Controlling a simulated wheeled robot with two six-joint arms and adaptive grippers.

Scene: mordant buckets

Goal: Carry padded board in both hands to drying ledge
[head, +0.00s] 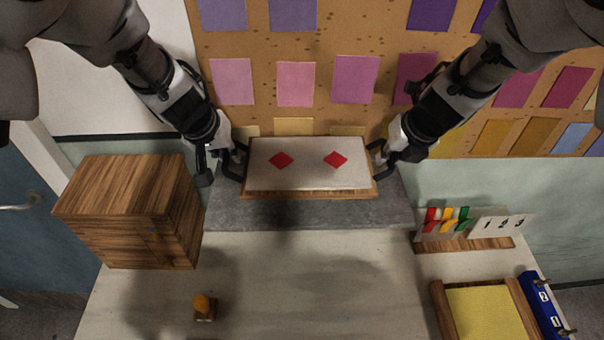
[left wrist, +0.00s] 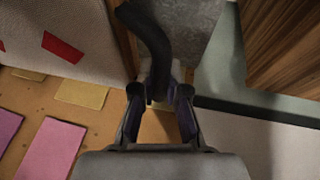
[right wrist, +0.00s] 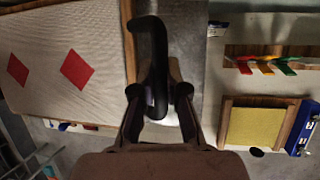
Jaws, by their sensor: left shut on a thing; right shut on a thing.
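The padded board (head: 308,175) has a pale cloth top with two red diamonds, a wooden edge and a dark handle at each end. It is over the grey drying ledge (head: 300,213) at the back of the table; I cannot tell whether it touches the ledge. My left gripper (head: 232,163) is shut on the left handle, which shows in the left wrist view (left wrist: 152,45). My right gripper (head: 381,158) is shut on the right handle, which shows in the right wrist view (right wrist: 152,65). The board looks about level.
A wooden drawer box (head: 140,210) stands left of the ledge. A rack with coloured tags (head: 450,222), a yellow framed pad (head: 487,312) and a blue binder (head: 543,305) are at right. A small orange-topped object (head: 203,305) stands at the front. Middle table is clear.

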